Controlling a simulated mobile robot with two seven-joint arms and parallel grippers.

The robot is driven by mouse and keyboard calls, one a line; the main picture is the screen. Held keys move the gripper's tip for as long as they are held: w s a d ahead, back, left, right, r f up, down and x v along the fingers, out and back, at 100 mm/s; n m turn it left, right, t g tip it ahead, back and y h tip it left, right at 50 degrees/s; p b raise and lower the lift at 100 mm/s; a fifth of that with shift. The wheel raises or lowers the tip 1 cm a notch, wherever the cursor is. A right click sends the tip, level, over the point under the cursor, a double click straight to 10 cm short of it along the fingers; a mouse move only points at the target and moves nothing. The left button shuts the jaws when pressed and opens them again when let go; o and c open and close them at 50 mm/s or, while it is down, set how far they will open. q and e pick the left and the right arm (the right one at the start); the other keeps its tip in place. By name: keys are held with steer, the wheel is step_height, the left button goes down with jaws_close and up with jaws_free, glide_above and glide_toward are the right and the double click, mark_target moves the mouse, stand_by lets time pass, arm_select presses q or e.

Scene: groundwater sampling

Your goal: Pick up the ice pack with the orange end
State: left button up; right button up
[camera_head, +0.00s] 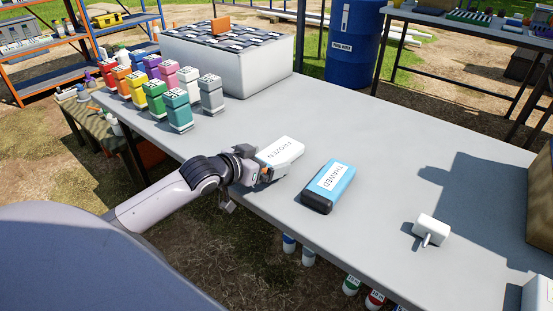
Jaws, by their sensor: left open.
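The white ice pack (284,150) lies on the grey table near its front edge, with a label that seems to read FROZEN. A bit of orange shows at its near end, mostly hidden by my left gripper (266,170). My left gripper is open at that end, its fingers close to or around it; I cannot tell if they touch. A blue ice pack (342,176), labelled THAWED, lies to the right with a black end toward the front edge. My right gripper is not in view.
Several coloured bottles (157,97) stand at the table's left. A large white box (233,71) with a dark patterned top stands behind them. A small white device (432,229) and a brown box (541,196) are at the right. The table's (385,135) middle and back are clear.

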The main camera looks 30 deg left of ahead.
arm_select(q)
steer(key=shift+w+f, duration=0.2)
steer(key=shift+w, duration=0.2)
steer(key=shift+r, duration=0.1)
steer(key=c, duration=1.2)
